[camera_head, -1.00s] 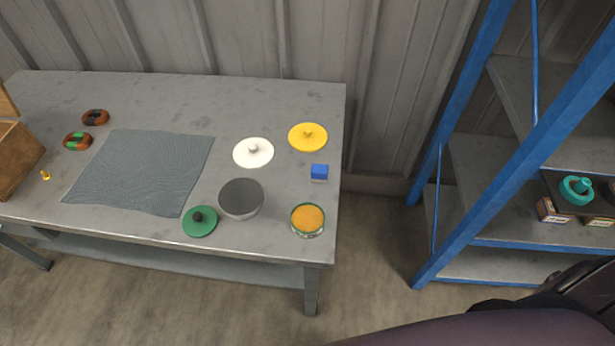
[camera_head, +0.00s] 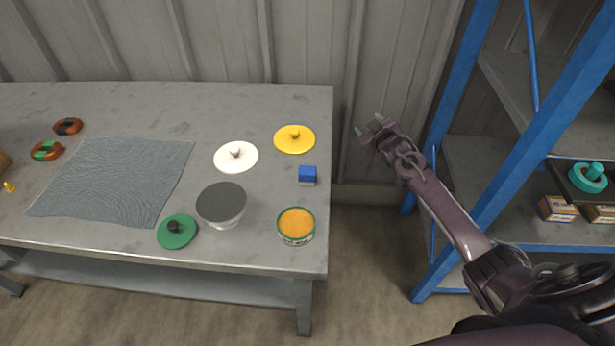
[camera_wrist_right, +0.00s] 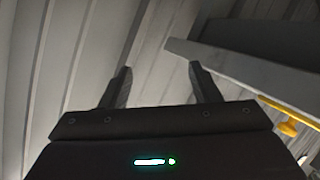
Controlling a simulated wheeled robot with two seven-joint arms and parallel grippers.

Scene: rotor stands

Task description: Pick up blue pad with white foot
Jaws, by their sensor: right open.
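The blue pad with white foot (camera_head: 307,173) is a small blue block with a pale lower part. It stands on the right side of the grey table, just below the yellow disc. My right gripper (camera_head: 368,124) is open and empty, in the air to the right of the table edge, up and right of the pad in the head view. Its two fingers also show apart with nothing between them in the right wrist view (camera_wrist_right: 160,70). The pad does not show in the wrist view. My left gripper is out of view.
Near the pad on the table (camera_head: 250,100) are a yellow knobbed disc (camera_head: 294,139), a white disc (camera_head: 237,156), a grey bowl (camera_head: 221,204), a green disc (camera_head: 177,232) and an orange-topped tin (camera_head: 296,226). A blue-framed shelf (camera_head: 455,90) stands at right.

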